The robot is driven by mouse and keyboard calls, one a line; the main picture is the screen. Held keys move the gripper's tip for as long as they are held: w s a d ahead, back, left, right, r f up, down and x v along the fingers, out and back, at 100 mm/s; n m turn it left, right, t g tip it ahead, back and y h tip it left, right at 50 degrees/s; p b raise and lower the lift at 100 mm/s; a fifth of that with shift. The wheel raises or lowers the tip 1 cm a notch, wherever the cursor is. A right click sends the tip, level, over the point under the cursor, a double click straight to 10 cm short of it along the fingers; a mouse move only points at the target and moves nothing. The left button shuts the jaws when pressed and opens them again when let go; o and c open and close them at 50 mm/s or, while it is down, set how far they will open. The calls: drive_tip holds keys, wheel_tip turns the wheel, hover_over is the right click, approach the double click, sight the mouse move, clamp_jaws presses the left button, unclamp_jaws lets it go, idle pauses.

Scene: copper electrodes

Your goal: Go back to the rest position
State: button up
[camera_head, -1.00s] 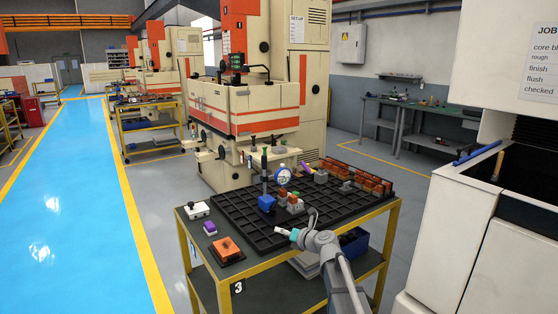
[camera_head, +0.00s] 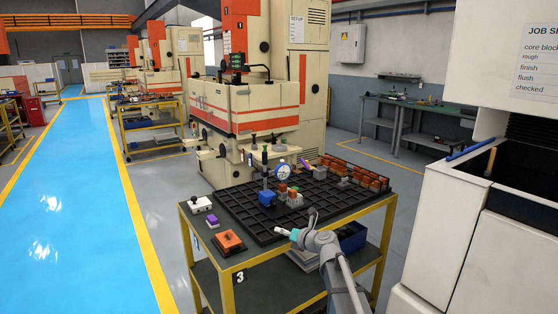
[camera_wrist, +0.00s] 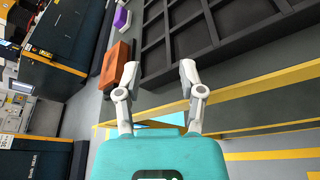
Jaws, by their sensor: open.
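My gripper (camera_wrist: 156,80) is open and empty in the wrist view, its two pale fingers apart over the edge of the cart. In the wrist view the tray (camera_wrist: 215,30) lies beyond the fingers. An orange block (camera_wrist: 116,65) on a dark base is to the left of the fingers, apart from them. The same block (camera_head: 229,241) sits at the cart's near left corner.
The tray holds a dial gauge on a blue base (camera_head: 267,198) and several copper-coloured electrodes (camera_head: 362,174). A purple block (camera_head: 212,221) and a white box with a knob (camera_head: 200,205) stand left of it. A white machine (camera_head: 465,215) is at right. The blue aisle (camera_head: 65,200) is clear.

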drive_tip(key=shift+s+f+n+g, duration=0.25)
drive_tip(key=shift+s+f+n, duration=0.1)
drive_tip(key=shift+s+n, duration=0.3)
drive_tip(key=shift+s+f+n+g, duration=0.25)
drive_tip(key=shift+s+f+n, duration=0.15)
drive_tip(key=shift+n, duration=0.45)
drive_tip(key=s+d+f+n+g+h, duration=0.3)
drive_tip(key=s+d+f+n+h, duration=0.15)
drive_tip(key=s+n, duration=0.6)
drive_tip(key=s+d+f+n+g+h, duration=0.35)
drive_tip(key=s+d+n, duration=0.25)
drive_tip(key=s+n, duration=0.4)
drive_tip(key=s+d+f+n+g+h, duration=0.3)
drive_tip(key=s+d+f+n, duration=0.2)
drive_tip(key=s+n, duration=0.5)
wheel_tip(320, 180, up, 14)
drive_tip(key=w+n+p, duration=0.1)
drive_tip(key=w+p, duration=0.1)
drive_tip(key=p, duration=1.2)
